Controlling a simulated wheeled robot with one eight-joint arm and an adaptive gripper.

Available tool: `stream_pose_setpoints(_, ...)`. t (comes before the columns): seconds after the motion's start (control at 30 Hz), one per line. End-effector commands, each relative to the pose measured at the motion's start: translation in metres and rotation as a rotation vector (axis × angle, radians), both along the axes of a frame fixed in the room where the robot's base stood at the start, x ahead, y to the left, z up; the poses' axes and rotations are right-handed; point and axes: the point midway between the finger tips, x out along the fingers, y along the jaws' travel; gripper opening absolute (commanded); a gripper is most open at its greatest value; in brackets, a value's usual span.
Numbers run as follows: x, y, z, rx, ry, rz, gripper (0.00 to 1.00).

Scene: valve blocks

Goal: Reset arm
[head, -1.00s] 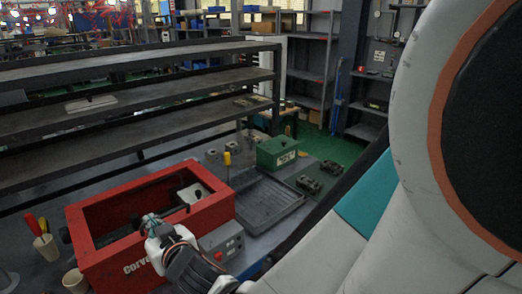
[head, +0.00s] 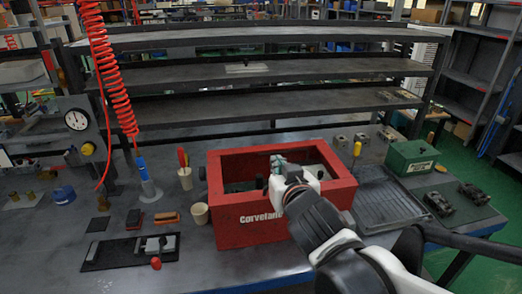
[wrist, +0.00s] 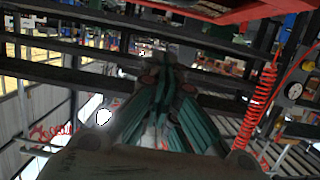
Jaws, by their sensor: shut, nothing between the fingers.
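My gripper (head: 277,160) is above the red open-topped box (head: 245,232) lettered "Corvetant" in the head view, with my wrist over its front right part. In the wrist view my gripper (wrist: 165,68) shows teal fingers closed together with nothing between them. My arm comes in from the lower right and hides part of the box's front and inside. Two dark valve blocks (head: 456,198) lie on the bench at the right. Smaller grey blocks (head: 350,138) stand behind the box.
A ribbed dark tray (head: 392,203) and a green case (head: 411,158) are right of the box. Cups with tools (head: 185,177), a gauge stand (head: 77,121) and a hanging red coiled hose (head: 110,75) are at the left.

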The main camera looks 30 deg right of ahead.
Motion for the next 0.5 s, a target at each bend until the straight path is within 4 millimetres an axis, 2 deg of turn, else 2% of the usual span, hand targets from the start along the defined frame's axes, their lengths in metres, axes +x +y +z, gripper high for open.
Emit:
stream_pose_setpoints(0.2,0.000,0.000,0.018,0.000,0.000,0.001,0.00)
stream_pose_setpoints(0.5,0.000,0.000,0.025,0.000,0.000,0.001,0.00)
